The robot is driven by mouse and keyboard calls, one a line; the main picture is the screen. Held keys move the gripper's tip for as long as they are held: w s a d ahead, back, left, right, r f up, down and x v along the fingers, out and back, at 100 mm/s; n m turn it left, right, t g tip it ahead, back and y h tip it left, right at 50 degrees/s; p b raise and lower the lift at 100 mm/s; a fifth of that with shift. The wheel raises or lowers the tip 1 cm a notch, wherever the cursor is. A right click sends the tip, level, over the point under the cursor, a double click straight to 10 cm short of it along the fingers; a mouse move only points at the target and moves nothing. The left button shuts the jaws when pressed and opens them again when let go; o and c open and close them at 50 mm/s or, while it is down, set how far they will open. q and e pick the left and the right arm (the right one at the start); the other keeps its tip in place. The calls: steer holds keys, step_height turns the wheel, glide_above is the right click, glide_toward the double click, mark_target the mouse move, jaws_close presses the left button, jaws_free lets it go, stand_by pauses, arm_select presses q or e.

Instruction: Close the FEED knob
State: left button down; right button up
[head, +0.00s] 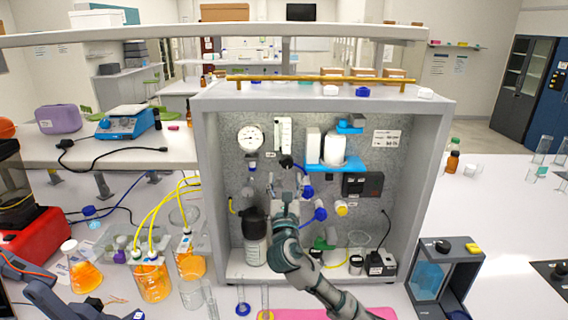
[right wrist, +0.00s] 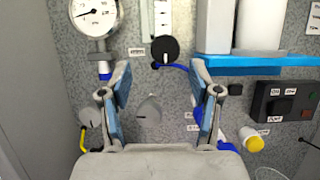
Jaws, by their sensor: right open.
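The rig's grey back panel carries a black round knob (right wrist: 165,50) with a small label to its left that is too small to read; it also shows in the head view (head: 286,161). I cannot tell by label which knob is FEED. My left gripper is not in view.
A pressure gauge (right wrist: 95,14) is at upper left. A blue shelf (right wrist: 255,64) with white containers and a black switch box (right wrist: 285,100) are at right. A yellow-capped fitting (right wrist: 252,141) is lower right. The cabinet side walls (head: 424,180) bound the space.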

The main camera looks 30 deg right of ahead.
mark_target(288, 166)
steer(key=w+d, duration=0.1)
steer(key=w+d+r, duration=0.1)
steer(key=w+d, duration=0.1)
steer(key=w+d+r, duration=0.1)
steer(key=shift+w+d, duration=0.3)
steer(key=shift+w, duration=0.05)
steer(key=shift+w+a+r, duration=0.2)
steer(key=shift+w+a, duration=0.1)
steer(key=shift+a+r, duration=0.1)
steer(key=shift+a, duration=0.2)
steer(key=shift+c, duration=0.4)
steer(key=shift+d, duration=0.4)
steer(key=c, duration=1)
